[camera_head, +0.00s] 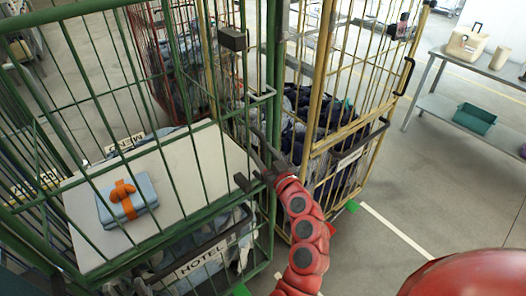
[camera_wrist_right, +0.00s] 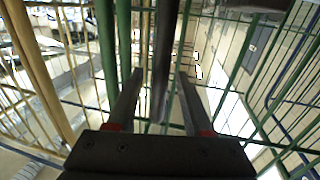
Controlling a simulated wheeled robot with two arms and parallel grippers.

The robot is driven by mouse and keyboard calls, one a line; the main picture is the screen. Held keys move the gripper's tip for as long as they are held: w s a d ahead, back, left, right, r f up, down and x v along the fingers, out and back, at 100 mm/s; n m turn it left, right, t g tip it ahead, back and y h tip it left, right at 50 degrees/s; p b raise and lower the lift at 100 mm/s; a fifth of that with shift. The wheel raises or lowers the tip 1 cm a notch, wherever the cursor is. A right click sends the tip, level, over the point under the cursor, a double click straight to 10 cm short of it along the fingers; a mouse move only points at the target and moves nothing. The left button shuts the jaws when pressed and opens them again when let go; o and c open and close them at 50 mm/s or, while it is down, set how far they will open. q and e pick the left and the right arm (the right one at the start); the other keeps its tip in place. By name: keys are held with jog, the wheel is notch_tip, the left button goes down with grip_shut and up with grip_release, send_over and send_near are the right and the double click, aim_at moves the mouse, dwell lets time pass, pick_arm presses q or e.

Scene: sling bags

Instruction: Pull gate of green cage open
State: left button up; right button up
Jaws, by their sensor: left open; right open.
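The green cage (camera_head: 180,35) fills the left of the head view, with green wire bars and a dark handle bar above a HOTEL sign (camera_head: 200,258) on its front. My right gripper (camera_head: 254,143) is at the cage's right front corner post, fingers pointing away from me. In the right wrist view, the open fingers (camera_wrist_right: 160,77) stand on either side of a dark upright bar (camera_wrist_right: 163,45), with a gap visible at each side. Green bars (camera_wrist_right: 115,45) stand beside and behind it. Whether either finger touches the bar is unclear.
Inside the green cage, a pale shelf (camera_head: 185,170) holds a folded blue cloth (camera_head: 143,198) with an orange strap. A yellow cage (camera_head: 322,90) with dark bags stands close on the right. A grey table (camera_head: 480,68) is farther right, with open floor between.

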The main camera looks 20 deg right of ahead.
jog(key=shift+c, duration=0.4)
grip_shut()
dwell(0.9)
